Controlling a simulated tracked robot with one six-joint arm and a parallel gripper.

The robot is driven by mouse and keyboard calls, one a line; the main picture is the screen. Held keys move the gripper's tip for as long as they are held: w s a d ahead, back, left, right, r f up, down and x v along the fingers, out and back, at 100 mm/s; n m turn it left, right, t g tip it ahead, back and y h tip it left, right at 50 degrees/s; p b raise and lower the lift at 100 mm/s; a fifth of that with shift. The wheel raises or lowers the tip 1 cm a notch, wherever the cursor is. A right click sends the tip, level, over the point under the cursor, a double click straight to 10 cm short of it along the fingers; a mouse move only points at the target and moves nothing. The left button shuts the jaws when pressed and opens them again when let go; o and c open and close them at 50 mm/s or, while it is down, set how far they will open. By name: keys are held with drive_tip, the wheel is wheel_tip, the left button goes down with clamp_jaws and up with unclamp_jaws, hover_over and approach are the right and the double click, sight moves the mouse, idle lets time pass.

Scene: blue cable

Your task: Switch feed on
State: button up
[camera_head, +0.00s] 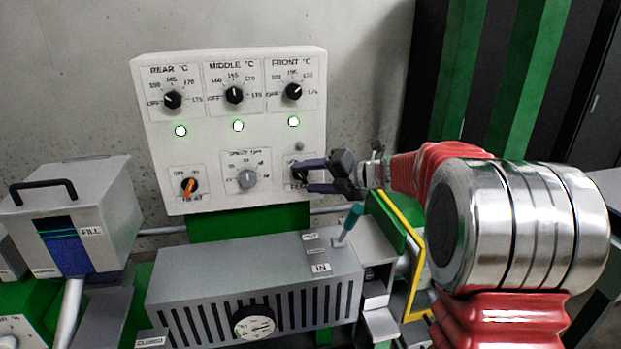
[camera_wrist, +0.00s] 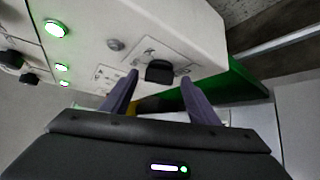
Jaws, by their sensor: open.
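The feed switch (camera_head: 299,172) is a black rotary knob at the lower right of the white control panel (camera_head: 235,190). In the head view my gripper (camera_head: 306,175) covers part of it and its label. In the wrist view the black feed knob (camera_wrist: 159,72) shows between my two purple fingers (camera_wrist: 150,82). The fingers are apart, one on each side of the knob, with gaps visible to it. I cannot tell from the head view whether either finger touches the panel.
The panel also carries three black temperature knobs (camera_head: 234,94) with lit green lamps (camera_head: 238,126), an orange heat switch (camera_head: 189,187) and a grey speed knob (camera_head: 247,178). A teal-handled lever (camera_head: 349,222) stands below my gripper. A yellow rail (camera_head: 412,235) is at the right.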

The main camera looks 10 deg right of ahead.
drive_tip(key=shift+c, duration=0.6)
drive_tip(key=c, duration=0.9)
drive_tip(key=shift+d, duration=0.15)
drive_tip(key=shift+c, duration=0.2)
drive_tip(key=shift+f, duration=0.1)
drive_tip(key=shift+y, duration=0.3)
drive_tip(key=shift+f+m+t+y, duration=0.35)
drive_tip(key=shift+m+t+y, duration=0.15)
drive_tip(key=shift+m+y, duration=0.3)
drive_tip(key=shift+f+m+t+y, duration=0.2)
drive_tip(key=shift+m+t+y, duration=0.35)
drive_tip(key=shift+m, duration=0.3)
drive_tip(key=shift+f+m+t+y, duration=0.15)
drive_tip(key=shift+m+t+y, duration=0.35)
drive_tip(key=shift+m, duration=0.35)
